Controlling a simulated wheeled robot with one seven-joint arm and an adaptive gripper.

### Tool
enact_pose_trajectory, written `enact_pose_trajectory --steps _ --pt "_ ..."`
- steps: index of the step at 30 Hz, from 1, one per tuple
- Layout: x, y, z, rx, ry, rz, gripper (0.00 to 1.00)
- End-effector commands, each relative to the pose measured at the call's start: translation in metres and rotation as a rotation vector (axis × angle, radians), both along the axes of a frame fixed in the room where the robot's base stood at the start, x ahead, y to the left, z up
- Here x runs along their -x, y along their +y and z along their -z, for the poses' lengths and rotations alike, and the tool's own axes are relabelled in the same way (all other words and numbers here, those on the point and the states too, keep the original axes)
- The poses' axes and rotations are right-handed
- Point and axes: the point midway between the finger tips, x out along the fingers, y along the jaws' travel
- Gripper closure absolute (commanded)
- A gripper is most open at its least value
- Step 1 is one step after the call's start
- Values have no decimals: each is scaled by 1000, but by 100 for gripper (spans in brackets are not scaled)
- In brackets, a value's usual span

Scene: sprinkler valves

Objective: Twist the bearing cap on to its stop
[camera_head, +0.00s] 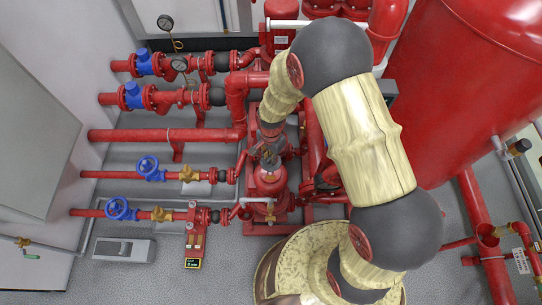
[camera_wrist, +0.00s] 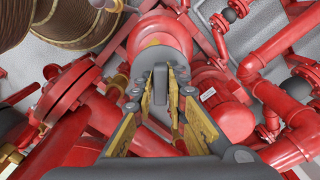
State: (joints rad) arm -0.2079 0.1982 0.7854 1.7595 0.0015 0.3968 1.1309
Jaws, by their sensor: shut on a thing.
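My gripper (camera_head: 268,155) points down over the red pump (camera_head: 270,181) in the middle of the head view. In the wrist view my gripper (camera_wrist: 163,82) has its two gold-and-black fingers close together on a narrow grey part, the bearing cap (camera_wrist: 161,80). The cap sits in front of a grey housing at the end of a red cylindrical body (camera_wrist: 162,37). The fingers hide the cap's sides, and its turning angle cannot be told. In the head view the gripper and arm hide the cap.
Red pipes with blue handwheels (camera_head: 120,208) run to the left of the pump. A large red tank (camera_head: 470,90) stands at the right. Another red ribbed body (camera_wrist: 222,105) is close on the right in the wrist view. Grey floor shows at lower left.

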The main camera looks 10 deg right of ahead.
Motion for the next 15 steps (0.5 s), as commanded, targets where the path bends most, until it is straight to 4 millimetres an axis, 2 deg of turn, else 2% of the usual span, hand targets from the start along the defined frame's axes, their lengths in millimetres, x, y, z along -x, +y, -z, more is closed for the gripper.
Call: enact_pose_trajectory --steps 7,15 --pt "2 2 0 4 5 1 100" --pt "2 2 21 3 6 1 100"
